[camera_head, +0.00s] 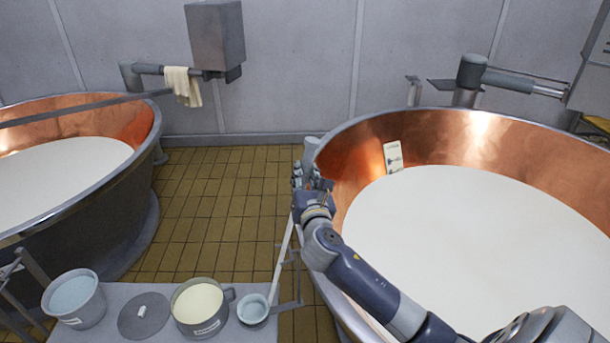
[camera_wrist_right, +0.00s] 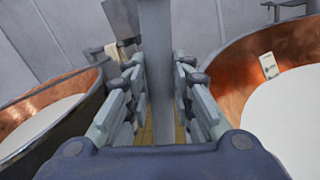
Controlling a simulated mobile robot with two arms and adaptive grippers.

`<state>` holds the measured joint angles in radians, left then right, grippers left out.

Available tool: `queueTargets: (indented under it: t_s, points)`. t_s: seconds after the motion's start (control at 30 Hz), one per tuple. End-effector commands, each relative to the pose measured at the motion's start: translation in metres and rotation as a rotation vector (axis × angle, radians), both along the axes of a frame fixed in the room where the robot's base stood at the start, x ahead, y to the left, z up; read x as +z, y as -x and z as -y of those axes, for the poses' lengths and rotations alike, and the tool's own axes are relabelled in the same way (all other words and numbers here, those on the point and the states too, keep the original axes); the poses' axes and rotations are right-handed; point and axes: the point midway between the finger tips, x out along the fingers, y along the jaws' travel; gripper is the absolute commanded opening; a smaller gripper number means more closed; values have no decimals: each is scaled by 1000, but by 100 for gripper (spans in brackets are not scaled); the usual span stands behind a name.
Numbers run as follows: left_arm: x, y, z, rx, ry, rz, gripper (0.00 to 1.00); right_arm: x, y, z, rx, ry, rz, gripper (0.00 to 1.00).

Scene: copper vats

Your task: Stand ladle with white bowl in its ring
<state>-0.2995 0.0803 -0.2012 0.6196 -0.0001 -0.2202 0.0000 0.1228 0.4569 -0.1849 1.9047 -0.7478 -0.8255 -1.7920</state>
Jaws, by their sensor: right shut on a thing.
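My right gripper (camera_head: 312,185) is shut on the flat, pale grey ladle handle (camera_head: 283,245) near its upper end. In the right wrist view the handle (camera_wrist_right: 157,75) runs between the two fingers. The handle slopes down towards the table's right edge. A small white bowl (camera_head: 252,309) with a pale blue inside is at its lower end, low by the table edge; whether it rests in a ring cannot be told. A thin grey bracket (camera_head: 298,285) stands beside the handle; its ring is not clearly visible. My left gripper is not in view.
The grey table (camera_head: 130,291) holds a pot of cream liquid (camera_head: 198,305), a dark round lid (camera_head: 144,316) and a bucket (camera_head: 74,298). A large copper vat of white liquid (camera_head: 480,225) stands right, another (camera_head: 60,175) left. Tiled floor (camera_head: 215,210) lies clear between them.

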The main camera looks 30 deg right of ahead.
Motion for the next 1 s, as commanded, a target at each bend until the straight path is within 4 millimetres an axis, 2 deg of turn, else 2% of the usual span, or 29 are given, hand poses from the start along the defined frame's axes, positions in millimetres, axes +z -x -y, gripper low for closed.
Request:
queueTargets:
  t_s: [0.4,0.43,0.53,0.87,1.0]
  points:
    - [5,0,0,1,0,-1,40,1,-1,0,1,1,1,0]
    - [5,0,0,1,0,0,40,1,-1,0,1,1,1,24]
    - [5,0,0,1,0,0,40,1,-1,0,1,1,1,46]
    - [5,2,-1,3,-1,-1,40,-1,0,-1,0,0,-2,46]
    - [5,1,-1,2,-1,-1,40,-1,10,-6,2,0,-2,46]
